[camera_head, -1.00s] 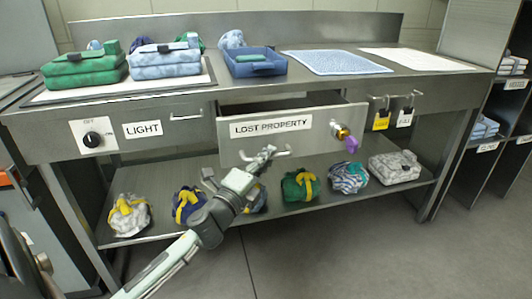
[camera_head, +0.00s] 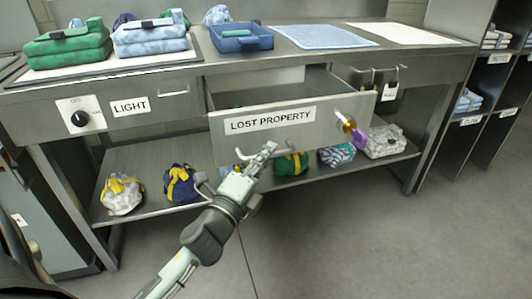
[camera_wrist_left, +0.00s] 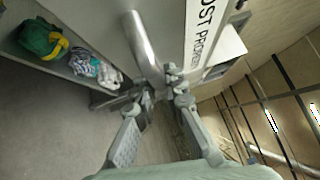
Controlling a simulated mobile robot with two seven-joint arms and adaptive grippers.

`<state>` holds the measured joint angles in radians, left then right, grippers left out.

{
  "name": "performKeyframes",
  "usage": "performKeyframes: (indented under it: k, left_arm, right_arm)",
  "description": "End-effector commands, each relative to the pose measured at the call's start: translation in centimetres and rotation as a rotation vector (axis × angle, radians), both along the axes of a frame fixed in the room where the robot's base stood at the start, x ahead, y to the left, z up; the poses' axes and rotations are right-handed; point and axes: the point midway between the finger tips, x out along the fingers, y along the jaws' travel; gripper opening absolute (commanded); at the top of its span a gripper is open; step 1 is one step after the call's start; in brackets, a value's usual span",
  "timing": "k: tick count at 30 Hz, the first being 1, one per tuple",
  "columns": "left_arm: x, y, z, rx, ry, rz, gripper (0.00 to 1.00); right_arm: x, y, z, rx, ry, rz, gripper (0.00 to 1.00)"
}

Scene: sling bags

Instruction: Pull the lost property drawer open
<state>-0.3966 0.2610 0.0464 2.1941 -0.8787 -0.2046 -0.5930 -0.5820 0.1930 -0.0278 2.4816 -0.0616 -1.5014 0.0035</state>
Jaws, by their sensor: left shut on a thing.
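The lost property drawer (camera_head: 330,128) stands pulled out from under the steel bench, its open inside showing behind the labelled front. Its bar handle (camera_wrist_left: 140,40) runs down to my fingers in the left wrist view. My left gripper (camera_head: 263,152) is in front of the drawer's lower front, shut on the handle; it also shows in the left wrist view (camera_wrist_left: 160,92). The fingers cover part of the handle. A key with a purple tag (camera_head: 360,138) hangs from the lock at the drawer front's right. My right gripper is not in view.
Folded green bags (camera_head: 68,48) and blue bags (camera_head: 150,40), a blue tray (camera_head: 240,42) and a blue mat (camera_head: 325,36) lie on the bench top. Several bundled bags, one white and yellow (camera_head: 122,194), lie on the lower shelf. The floor in front is clear.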

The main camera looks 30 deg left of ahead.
Motion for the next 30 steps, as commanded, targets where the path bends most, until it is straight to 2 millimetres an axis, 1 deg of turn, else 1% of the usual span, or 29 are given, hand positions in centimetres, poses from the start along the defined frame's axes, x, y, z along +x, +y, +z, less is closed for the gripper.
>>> performKeyframes:
  k: [4,5,9,10,20,23,26,30]
  left_arm:
    - [0.0,0.0,0.0,0.0,0.0,0.0,0.0]
    - [0.0,0.0,0.0,0.0,0.0,0.0,0.13]
    - [0.0,0.0,0.0,0.0,0.0,0.0,0.31]
    - [0.0,0.0,0.0,0.0,0.0,0.0,0.32]
    - [-0.3,0.0,-0.1,-0.001,0.001,0.001,0.32]
    - [-1.3,0.0,-0.3,-0.005,0.003,0.002,0.32]
    - [-3.1,-0.1,-0.6,-0.005,0.005,0.004,0.32]
    - [-6.3,-0.3,-1.0,-0.006,0.006,0.006,0.32]
  right_arm:
    - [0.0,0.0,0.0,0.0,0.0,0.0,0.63]
    - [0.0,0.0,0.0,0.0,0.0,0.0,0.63]
    - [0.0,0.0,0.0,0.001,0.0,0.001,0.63]
    - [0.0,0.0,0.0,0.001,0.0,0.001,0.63]
    - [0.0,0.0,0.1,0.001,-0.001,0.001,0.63]
    - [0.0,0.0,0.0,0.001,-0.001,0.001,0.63]
    - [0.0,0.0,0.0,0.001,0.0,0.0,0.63]
    - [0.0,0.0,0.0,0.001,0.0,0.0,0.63]
